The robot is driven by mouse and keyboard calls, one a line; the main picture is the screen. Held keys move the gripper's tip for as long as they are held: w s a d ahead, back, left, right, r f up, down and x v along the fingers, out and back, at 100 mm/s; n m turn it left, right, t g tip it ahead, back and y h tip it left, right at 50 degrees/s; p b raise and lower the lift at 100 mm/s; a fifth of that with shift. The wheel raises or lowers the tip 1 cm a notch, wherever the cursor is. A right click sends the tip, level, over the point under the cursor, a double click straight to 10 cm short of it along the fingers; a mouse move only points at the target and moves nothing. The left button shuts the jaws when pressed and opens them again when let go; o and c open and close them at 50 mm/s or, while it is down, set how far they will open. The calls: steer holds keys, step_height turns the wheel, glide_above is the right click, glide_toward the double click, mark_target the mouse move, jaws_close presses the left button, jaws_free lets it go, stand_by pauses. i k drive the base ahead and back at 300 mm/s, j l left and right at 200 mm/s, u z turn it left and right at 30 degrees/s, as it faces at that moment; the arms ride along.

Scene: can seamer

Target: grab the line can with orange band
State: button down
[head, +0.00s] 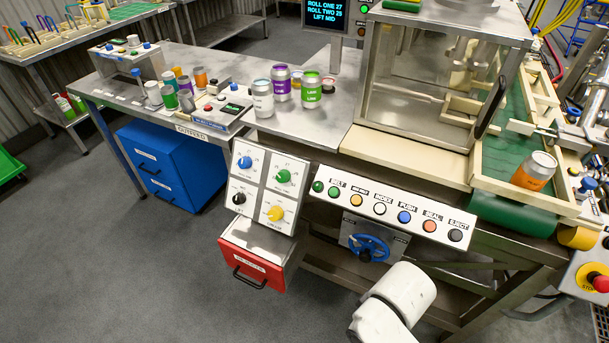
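The can with the orange band (534,172) is silver and stands on the green conveyor belt (505,157) at the right of the head view. It leans in the picture because of the camera's tilt; I cannot tell whether it is truly upright. It is close to the belt's near end and nothing covers it. A white part of my arm shows at the bottom centre, below the button panel and well apart from the can. My gripper itself is not in view.
Cream rails border the belt, with a pusher rod (532,128) behind the can. The clear-walled seamer cabinet (425,80) stands left of it. The button panel (390,213) runs along the front. Purple (281,84) and green (311,91) banded cans stand on the bench. A stop button (600,283) is at lower right.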

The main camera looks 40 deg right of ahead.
mark_target(534, 173)
steer(key=z, duration=1.65)
